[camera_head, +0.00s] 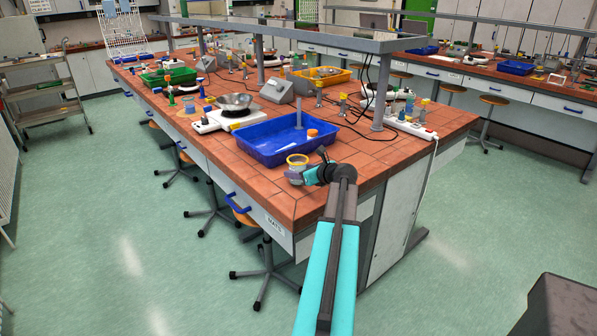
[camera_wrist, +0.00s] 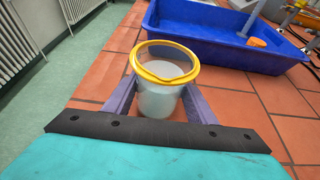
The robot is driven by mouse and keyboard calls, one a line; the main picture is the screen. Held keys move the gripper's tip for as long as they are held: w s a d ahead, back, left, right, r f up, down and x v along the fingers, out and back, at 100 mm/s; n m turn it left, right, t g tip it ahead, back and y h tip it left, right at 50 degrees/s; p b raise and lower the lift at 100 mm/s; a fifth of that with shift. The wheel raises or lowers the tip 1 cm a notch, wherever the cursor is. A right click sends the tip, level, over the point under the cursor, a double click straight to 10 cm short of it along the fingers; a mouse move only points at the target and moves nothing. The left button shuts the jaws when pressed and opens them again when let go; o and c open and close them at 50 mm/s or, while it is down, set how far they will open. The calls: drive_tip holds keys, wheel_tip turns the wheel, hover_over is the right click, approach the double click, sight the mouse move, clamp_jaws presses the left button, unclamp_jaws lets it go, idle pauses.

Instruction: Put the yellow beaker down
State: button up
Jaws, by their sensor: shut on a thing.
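The yellow beaker (camera_wrist: 160,98) is a clear cup with a yellow rim, and it stands upright in the wrist view. It also shows in the head view (camera_head: 297,167) near the front corner of the tiled bench (camera_head: 262,178). My gripper (camera_wrist: 160,108) is shut on the beaker, with one purple finger on each side of it. My gripper shows in the head view (camera_head: 299,176) at the end of my teal arm. The beaker's base is partly hidden, and I cannot tell whether it touches the tiles.
A blue tray (camera_wrist: 185,47) lies just behind the beaker, with an orange object (camera_wrist: 256,42) in it. A hot plate with a metal bowl (camera_head: 234,102) stands farther left. Bare tiles lie around the beaker. The bench's left edge is close.

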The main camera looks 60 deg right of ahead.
drive_tip(key=shift+f, duration=0.4)
drive_tip(key=o, duration=1.4)
drive_tip(key=shift+r, duration=0.1)
drive_tip(key=shift+r, duration=0.2)
drive_tip(key=b+v, duration=0.2)
drive_tip(key=v, duration=0.8)
drive_tip(key=shift+s+a+r, duration=0.1)
drive_tip(key=shift+s, duration=0.15)
drive_tip(key=shift+s+a+r, duration=0.2)
drive_tip(key=shift+s+r, duration=0.1)
drive_tip(key=shift+s, duration=0.35)
drive_tip(key=shift+r, duration=0.1)
